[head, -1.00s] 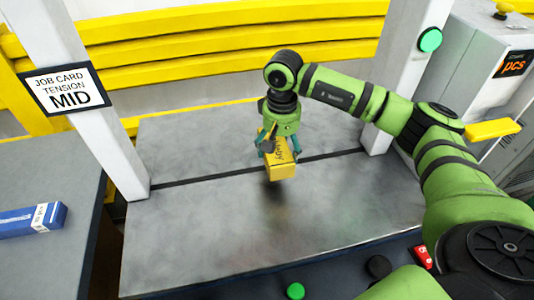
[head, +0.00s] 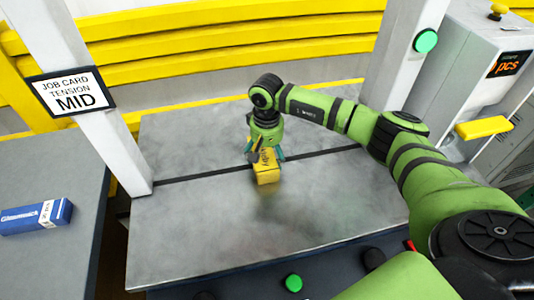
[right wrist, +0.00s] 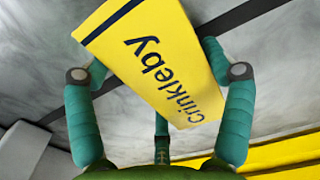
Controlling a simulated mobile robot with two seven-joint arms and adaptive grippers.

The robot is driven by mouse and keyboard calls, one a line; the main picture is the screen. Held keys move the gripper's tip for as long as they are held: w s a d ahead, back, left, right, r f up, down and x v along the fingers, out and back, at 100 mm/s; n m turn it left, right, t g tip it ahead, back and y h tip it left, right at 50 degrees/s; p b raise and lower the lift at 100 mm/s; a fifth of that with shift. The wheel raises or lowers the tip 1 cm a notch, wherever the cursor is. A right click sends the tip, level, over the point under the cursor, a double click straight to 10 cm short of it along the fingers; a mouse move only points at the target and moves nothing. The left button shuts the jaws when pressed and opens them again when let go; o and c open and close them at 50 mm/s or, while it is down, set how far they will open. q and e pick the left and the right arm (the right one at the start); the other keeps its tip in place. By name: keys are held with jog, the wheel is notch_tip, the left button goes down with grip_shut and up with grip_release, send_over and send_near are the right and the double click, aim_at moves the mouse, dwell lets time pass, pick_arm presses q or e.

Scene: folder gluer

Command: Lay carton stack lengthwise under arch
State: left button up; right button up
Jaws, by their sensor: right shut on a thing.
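The carton stack (head: 267,172) is a yellow block, seen above the grey metal table (head: 330,215). My right gripper (head: 265,153) is shut on it from above. A dark blurred shadow shows on the table just below it, so it seems held clear of the surface. In the right wrist view the yellow stack (right wrist: 150,60) reads "Crinkleby" and sits slantwise between the teal fingers. The arch shows as a left white post (head: 105,140) and a right white post (head: 388,75); its top is out of view. The stack is between the posts. My left gripper is not in view.
A dark slot line (head: 205,176) crosses the table between the posts. A blue carton (head: 36,217) lies on a grey side table at the left. A green button (head: 293,282) is at the front edge. Yellow rails stand behind. Much of the front tabletop is clear.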

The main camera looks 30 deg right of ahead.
aim_at(267, 152)
jog(key=o, duration=1.2)
jog(key=shift+f, duration=0.1)
jog(key=shift+r+p, duration=0.3)
jog(key=shift+p, duration=0.1)
notch_tip(267, 152, up, 12)
jog(key=b, duration=0.4)
jog(key=shift+f, duration=0.1)
